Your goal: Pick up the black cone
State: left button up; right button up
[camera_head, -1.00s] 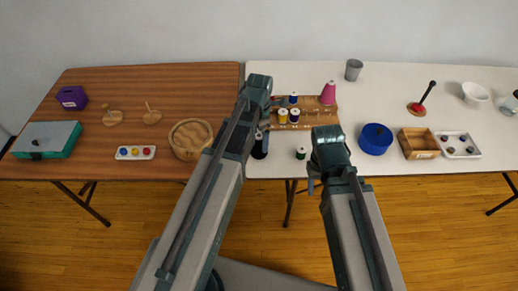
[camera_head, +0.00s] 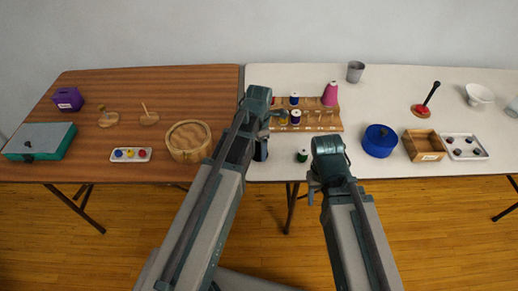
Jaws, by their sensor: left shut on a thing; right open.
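The black cone (camera_head: 261,151) stands near the front left corner of the white table, partly hidden behind my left arm. My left gripper (camera_head: 263,134) is over the top of the cone and shut on it. The cone appears at or close to the table top; I cannot tell whether it is lifted. My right gripper (camera_head: 313,188) is open and empty, in front of the white table's front edge.
A wooden spool rack (camera_head: 327,115) with a pink cone (camera_head: 330,94) and several spools stands behind my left gripper. A green spool (camera_head: 302,155) is to the right. A blue round tin (camera_head: 379,141) and a wooden box (camera_head: 423,146) stand further right. A round wooden box (camera_head: 188,141) is left.

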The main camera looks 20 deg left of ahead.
pick_arm(q)
jog(key=c, duration=0.3)
jog(key=shift+c, duration=0.2)
jog(key=shift+r, duration=0.1)
jog(key=shift+r+p, duration=0.9)
jog(key=shift+p, duration=0.1)
notch_tip(320, 180, up, 2)
jog(key=shift+p, duration=1)
jog(key=s+d, duration=0.7)
jog(key=d, duration=0.5)
jog(key=shift+s+r+p, duration=0.3)
jog(key=shift+r+p, duration=0.15)
jog(key=shift+s+d, duration=0.45)
jog(key=shift+d, duration=0.4)
